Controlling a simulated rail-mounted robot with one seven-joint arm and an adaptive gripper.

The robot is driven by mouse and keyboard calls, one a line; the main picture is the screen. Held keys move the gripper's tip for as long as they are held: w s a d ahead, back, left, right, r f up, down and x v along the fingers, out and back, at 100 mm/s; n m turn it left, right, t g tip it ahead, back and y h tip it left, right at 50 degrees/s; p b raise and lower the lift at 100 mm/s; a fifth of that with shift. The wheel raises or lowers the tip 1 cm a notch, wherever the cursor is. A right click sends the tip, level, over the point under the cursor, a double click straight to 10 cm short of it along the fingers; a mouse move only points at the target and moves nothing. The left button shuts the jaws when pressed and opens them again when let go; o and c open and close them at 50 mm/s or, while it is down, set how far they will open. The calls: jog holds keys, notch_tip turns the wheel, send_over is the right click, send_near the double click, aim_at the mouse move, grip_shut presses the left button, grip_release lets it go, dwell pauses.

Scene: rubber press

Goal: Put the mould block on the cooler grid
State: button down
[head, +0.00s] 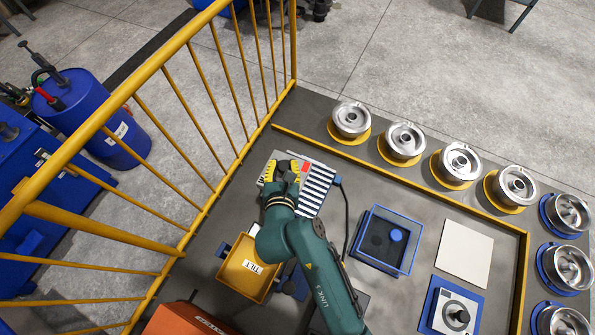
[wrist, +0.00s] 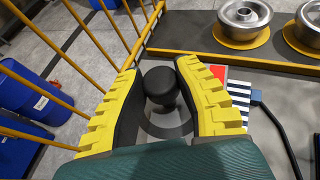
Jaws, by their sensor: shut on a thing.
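My gripper (head: 284,170) is shut on the black knob (wrist: 160,86) of the mould block, with a yellow ribbed finger on each side. The block's pale grey top (wrist: 172,128) with a darker ring shows below the knob in the wrist view; the fingers and my arm hide much of the block. The black-and-white striped cooler grid (head: 318,189), with a red patch and a cable, lies right beside and partly behind my gripper. Its stripes also show in the wrist view (wrist: 240,92). I cannot tell whether the block touches the grid.
A yellow labelled bin (head: 247,268) stands below my gripper. To the right are a blue-framed tray (head: 410,258), a pale plate (head: 465,253) and a knobbed block on a blue base (head: 433,310). Several metal wheel-like parts (head: 404,139) line the far and right edges. A yellow railing (head: 150,85) runs on the left.

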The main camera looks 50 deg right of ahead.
aim_at(299, 162)
jog(key=shift+m+h, duration=0.3)
jog(key=shift+h, duration=0.1)
jog(key=d+f+b, duration=0.1)
jog(key=d+b, duration=0.1)
jog(key=d, duration=0.1)
jog(key=d+f+b, duration=0.1)
jog(key=d, duration=0.1)
jog(key=shift+s+d+f, duration=0.2)
jog(key=shift+s+f, duration=0.05)
jog(key=shift+f, duration=0.1)
notch_tip(299, 162, down, 9)
jog(key=b, duration=0.3)
jog(key=shift+f, duration=0.2)
jog(key=shift+a+f, duration=0.1)
jog(key=shift+f, duration=0.05)
jog(key=c, duration=0.8)
grip_release()
jog(key=shift+f, duration=0.25)
jog(key=shift+c, duration=0.2)
